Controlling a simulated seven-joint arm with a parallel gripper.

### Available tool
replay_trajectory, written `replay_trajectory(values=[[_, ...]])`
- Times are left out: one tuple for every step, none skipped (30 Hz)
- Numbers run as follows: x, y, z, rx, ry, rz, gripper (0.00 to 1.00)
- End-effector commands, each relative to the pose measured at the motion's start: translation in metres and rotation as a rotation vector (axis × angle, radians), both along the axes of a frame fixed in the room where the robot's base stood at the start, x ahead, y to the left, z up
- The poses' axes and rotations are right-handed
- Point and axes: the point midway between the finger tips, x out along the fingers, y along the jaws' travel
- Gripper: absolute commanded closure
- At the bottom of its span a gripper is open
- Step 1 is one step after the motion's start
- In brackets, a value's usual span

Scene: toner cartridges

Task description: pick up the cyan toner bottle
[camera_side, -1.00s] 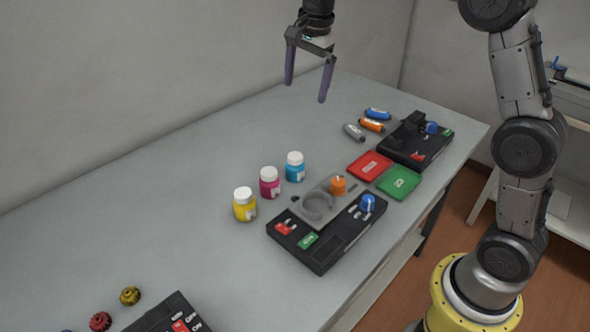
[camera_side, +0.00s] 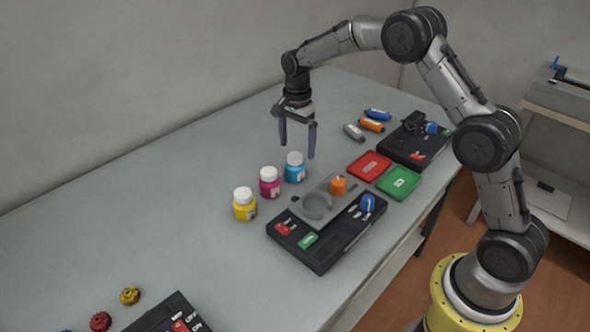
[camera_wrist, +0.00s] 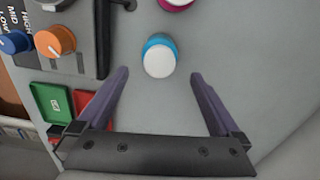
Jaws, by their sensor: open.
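The cyan toner bottle (camera_side: 295,170) has a white cap and stands upright on the grey table, at the right end of a row of three bottles in the side view. In the wrist view, the cyan bottle (camera_wrist: 159,56) is seen from above, beyond the fingertips and roughly centred between them. My gripper (camera_side: 297,150) is open and empty, pointing down just above the cyan bottle. Its two purple fingers also show in the wrist view (camera_wrist: 159,74), spread apart and not touching the bottle.
A magenta bottle (camera_side: 270,184) stands close to the left of the cyan one, then a yellow bottle (camera_side: 245,206). A black control box (camera_side: 322,252) lies in front. Red (camera_side: 369,166) and green (camera_side: 399,182) trays and several small cartridges lie to the right.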

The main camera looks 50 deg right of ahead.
Motion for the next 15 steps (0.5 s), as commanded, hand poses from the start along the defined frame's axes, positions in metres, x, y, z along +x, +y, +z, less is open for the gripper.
replay_trajectory(values=[[0.0,0.001,-0.003,0.0,0.001,0.0,0.0],[-0.001,0.001,-0.005,0.0,0.002,0.0,0.0],[-0.001,0.002,-0.009,0.001,0.004,0.001,0.0],[-0.002,0.003,-0.012,0.0,0.005,0.001,0.0],[-0.002,0.004,-0.017,0.0,0.005,0.001,0.0],[-0.003,0.006,-0.023,0.0,0.006,0.001,0.0],[-0.003,0.007,-0.027,0.0,0.006,0.001,0.0],[-0.003,0.008,-0.032,0.0,0.006,0.001,0.0],[-0.004,0.009,-0.037,0.0,0.005,0.0,0.0],[-0.003,0.008,-0.041,0.001,0.004,0.0,0.0],[-0.003,0.008,-0.044,0.001,0.004,0.0,0.0],[-0.003,0.008,-0.048,0.001,0.004,0.0,0.0],[-0.003,0.008,-0.05,0.001,0.003,0.0,0.0],[-0.003,0.008,-0.052,0.001,0.002,0.0,0.0],[-0.003,0.008,-0.053,0.001,0.001,0.0,0.0]])
